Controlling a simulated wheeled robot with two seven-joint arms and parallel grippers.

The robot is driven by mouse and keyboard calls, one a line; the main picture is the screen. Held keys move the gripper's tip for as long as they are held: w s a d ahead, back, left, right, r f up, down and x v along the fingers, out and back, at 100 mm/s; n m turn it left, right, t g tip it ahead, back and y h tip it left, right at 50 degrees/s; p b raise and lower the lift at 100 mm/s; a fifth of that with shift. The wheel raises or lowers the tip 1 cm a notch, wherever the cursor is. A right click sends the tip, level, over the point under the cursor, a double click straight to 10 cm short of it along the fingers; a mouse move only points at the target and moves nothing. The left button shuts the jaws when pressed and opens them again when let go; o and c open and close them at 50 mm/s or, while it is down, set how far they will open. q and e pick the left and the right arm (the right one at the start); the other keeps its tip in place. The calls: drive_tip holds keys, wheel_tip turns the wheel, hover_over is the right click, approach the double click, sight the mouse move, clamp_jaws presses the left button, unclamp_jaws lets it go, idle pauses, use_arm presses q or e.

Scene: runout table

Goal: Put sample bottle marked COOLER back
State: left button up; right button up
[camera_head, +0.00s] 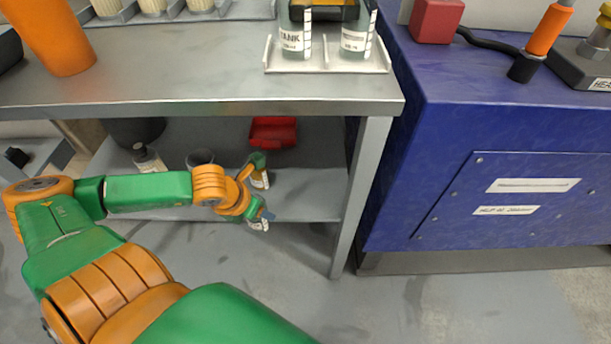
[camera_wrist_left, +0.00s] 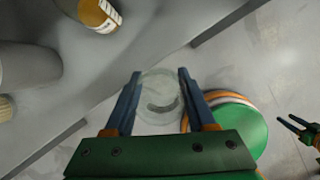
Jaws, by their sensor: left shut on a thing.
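My left gripper (camera_head: 262,216) is in front of the lower shelf's front edge. It is shut on a small clear bottle (camera_head: 257,225) with a white label; its marking is too small to read. In the left wrist view, the round clear end of this bottle (camera_wrist_left: 160,98) sits between the left gripper's blue fingers (camera_wrist_left: 157,100). On the tabletop, a white tray (camera_head: 327,68) holds two labelled bottles, one marked TANK (camera_head: 295,42); the other label (camera_head: 354,42) is unclear. My right gripper (camera_wrist_left: 291,123) shows at the left wrist view's right edge, fingers apart and empty.
The lower shelf (camera_head: 310,190) holds an amber bottle (camera_head: 260,178), a red bin (camera_head: 273,132), a dark cup (camera_head: 200,158) and a pale bottle (camera_head: 147,158). The tabletop edge (camera_head: 200,108) overhangs it. A table leg (camera_head: 360,195) and blue machine (camera_head: 480,130) stand to the right.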

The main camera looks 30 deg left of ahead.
use_arm(q)
drive_tip(key=shift+w+f+b, duration=0.55)
drive_tip(key=shift+w+b, duration=0.25)
drive_tip(key=shift+b, duration=0.4)
drive_tip(key=w, duration=0.8)
drive_tip(key=w+b, duration=0.1)
drive_tip(key=w, duration=0.3)
drive_tip(key=shift+w+r, duration=0.2)
drive_tip(key=shift+r, duration=0.2)
drive_tip(key=shift+w+a+b, duration=0.15)
drive_tip(key=shift+w+b, duration=0.4)
drive_tip(key=shift+w, duration=0.65)
wheel_tip(320, 180, down, 3)
drive_tip(key=b, duration=0.3)
drive_tip(key=shift+f, duration=0.2)
drive_tip(key=shift+r, duration=0.15)
drive_tip(key=o, duration=1.3)
drive_tip(key=shift+o, duration=0.2)
use_arm(e)
drive_tip(key=w+a+f, duration=0.2)
drive_tip(key=w+f, duration=0.2)
drive_tip(key=w, duration=0.2)
drive_tip(key=shift+w+a+t, duration=0.3)
drive_tip(key=shift+a, duration=0.1)
